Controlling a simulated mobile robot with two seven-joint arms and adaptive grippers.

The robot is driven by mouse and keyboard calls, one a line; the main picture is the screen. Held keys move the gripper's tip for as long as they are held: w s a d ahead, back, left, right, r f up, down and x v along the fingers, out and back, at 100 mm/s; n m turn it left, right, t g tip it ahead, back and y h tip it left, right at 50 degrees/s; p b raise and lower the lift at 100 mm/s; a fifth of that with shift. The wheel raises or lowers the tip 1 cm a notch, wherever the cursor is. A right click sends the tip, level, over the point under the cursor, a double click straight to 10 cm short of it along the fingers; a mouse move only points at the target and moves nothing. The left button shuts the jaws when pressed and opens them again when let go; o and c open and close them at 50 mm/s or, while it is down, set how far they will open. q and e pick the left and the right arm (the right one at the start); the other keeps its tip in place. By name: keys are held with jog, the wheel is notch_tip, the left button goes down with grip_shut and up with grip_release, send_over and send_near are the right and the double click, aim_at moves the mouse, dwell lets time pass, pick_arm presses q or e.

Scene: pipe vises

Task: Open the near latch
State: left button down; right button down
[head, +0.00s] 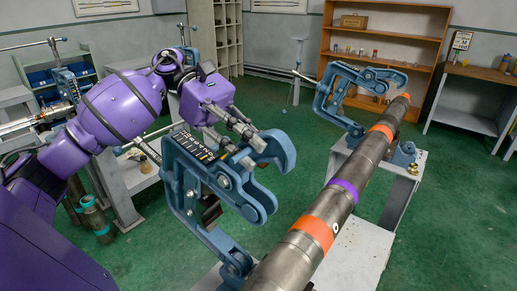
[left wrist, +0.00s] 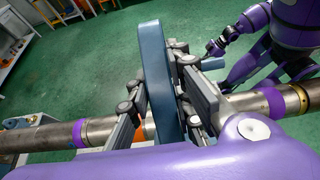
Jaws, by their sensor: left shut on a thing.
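The near vise (head: 203,180) is a blue frame with a hooked upper part, at the near end of a long grey pipe (head: 322,208). Its top carries a dark label plate. My left gripper (head: 243,142) is shut on the blue hooked part of the near latch (head: 277,152). In the left wrist view my left gripper (left wrist: 160,95) has its fingers on both sides of this blue bar (left wrist: 153,60), above the pipe. The fingers hide where they touch it. My right gripper (left wrist: 214,48) seems to show small and dark at the upper right of that view.
A similar far vise (head: 335,98) stands at the pipe's far end on a grey stand (head: 385,178). The pipe has orange and purple bands. A wooden shelf (head: 400,22) and workbench (head: 475,90) stand behind. Green floor is clear right of the pipe.

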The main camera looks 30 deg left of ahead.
pick_arm(q)
jog(key=shift+a, duration=0.15)
dwell(0.3)
jog(key=c, duration=1.6)
grip_release()
jog(key=v, duration=1.2)
jog(key=shift+f, duration=0.1)
